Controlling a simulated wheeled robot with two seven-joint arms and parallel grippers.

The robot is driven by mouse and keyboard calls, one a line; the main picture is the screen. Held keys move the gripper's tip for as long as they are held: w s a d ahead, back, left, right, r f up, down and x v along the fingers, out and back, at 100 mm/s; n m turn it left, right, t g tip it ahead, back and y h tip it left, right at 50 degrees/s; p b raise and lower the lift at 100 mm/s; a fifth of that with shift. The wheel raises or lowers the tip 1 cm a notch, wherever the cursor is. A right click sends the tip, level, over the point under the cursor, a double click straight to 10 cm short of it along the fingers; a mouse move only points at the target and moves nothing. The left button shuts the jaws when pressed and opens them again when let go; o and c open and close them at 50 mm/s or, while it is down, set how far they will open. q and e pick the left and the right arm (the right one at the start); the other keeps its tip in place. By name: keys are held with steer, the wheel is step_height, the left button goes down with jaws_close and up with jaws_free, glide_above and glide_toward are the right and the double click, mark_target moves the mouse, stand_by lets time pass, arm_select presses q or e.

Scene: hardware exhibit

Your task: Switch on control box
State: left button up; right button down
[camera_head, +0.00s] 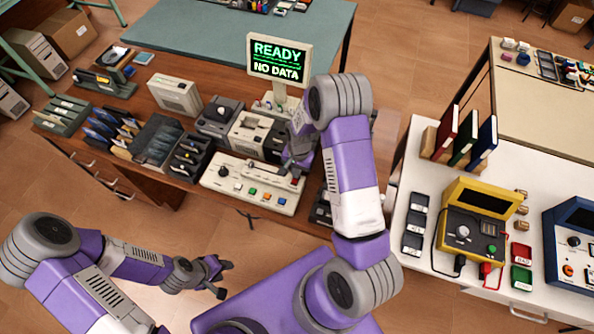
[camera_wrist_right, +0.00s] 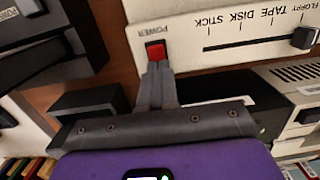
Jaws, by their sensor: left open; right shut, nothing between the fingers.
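The control box (camera_head: 232,196) is a beige panel on the brown desk, with a black knob, a slider and coloured buttons. In the right wrist view, its white face (camera_wrist_right: 190,22) carries a slider marked FLOPPY, TAPE, DISK, STICK and a red switch (camera_wrist_right: 156,50) labelled POWER. My right gripper (camera_head: 292,170) is shut and empty at the box's far right end. Its fingertips (camera_wrist_right: 157,68) are at the edge of the red switch; I cannot tell whether they touch. My left gripper (camera_head: 224,279) is open and empty, in front of the desk, away from the box.
A monitor (camera_head: 279,61) behind the box reads READY, NO DATA. Grey drive units (camera_head: 220,117) stand behind the box, and card racks (camera_head: 155,138) to its left. A white table (camera_head: 415,180) on the right holds a yellow tester (camera_head: 474,220) and books.

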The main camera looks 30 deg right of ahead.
steer(key=shift+s+a+f, duration=0.45)
steer(key=shift+s+a, duration=0.05)
steer(key=shift+s, duration=0.15)
steer(key=shift+r, duration=0.1)
steer(key=shift+w+r, duration=0.1)
steer(key=shift+r, duration=0.15)
steer(key=r+p, duration=0.2)
steer(key=r, duration=0.1)
steer(key=w+d+r+p, duration=0.1)
steer(key=r, duration=0.1)
steer(key=shift+w, duration=0.1)
step_height(320, 180, up, 9)
steer(key=d, duration=0.1)
steer(key=shift+w, duration=0.4)
